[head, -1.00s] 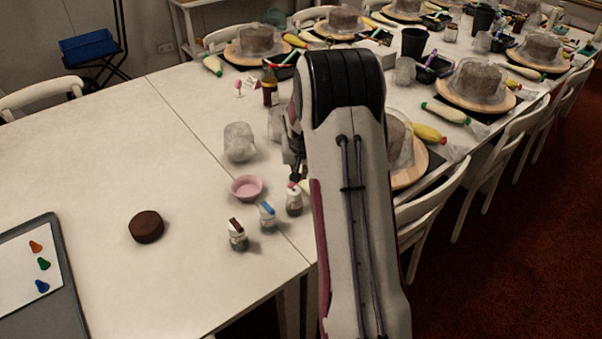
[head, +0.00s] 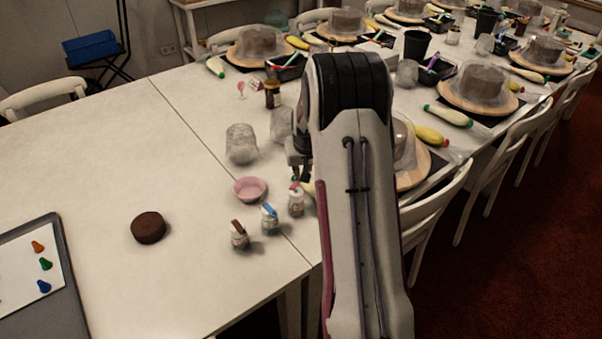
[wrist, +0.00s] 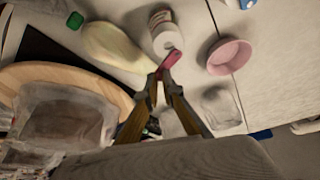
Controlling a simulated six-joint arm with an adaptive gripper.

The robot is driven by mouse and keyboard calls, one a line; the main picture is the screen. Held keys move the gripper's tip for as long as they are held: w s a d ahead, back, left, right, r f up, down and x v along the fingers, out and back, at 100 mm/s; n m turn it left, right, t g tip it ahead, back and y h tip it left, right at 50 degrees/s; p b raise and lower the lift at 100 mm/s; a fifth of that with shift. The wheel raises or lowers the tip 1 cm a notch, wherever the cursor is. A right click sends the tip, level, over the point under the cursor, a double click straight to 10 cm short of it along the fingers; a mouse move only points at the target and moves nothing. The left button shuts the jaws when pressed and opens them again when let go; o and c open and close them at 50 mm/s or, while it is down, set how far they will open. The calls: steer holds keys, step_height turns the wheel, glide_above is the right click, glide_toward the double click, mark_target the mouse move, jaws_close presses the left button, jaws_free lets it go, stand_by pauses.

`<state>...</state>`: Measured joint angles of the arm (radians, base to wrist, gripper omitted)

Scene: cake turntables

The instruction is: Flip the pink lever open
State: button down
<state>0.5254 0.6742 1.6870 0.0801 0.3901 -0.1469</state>
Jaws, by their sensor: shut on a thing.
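A small white jar with a label (wrist: 164,36) shows in the wrist view. Its pink lever (wrist: 170,60) reaches from its top edge toward my fingertips. The same jar (head: 296,204) stands on the table in the head view, at the right end of a row of small jars. My gripper (wrist: 162,76) has its two fingers drawn together, with the tips on the pink lever. In the head view my gripper (head: 300,174) is just above the jar, partly hidden by my arm. I cannot tell how far the lever is tilted.
Jars with a blue lever (head: 270,217) and a brown lever (head: 239,235) stand to the left. A pink bowl (head: 250,189) and an upturned clear glass (head: 241,143) are close behind. A round wooden board (wrist: 62,73) lies beside. The table's left part is mostly clear.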

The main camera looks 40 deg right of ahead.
steer(key=c, duration=2.2)
jaws_free()
steer(key=shift+r, duration=0.15)
steer(key=shift+v, duration=5.85)
steer(key=shift+s, duration=0.2)
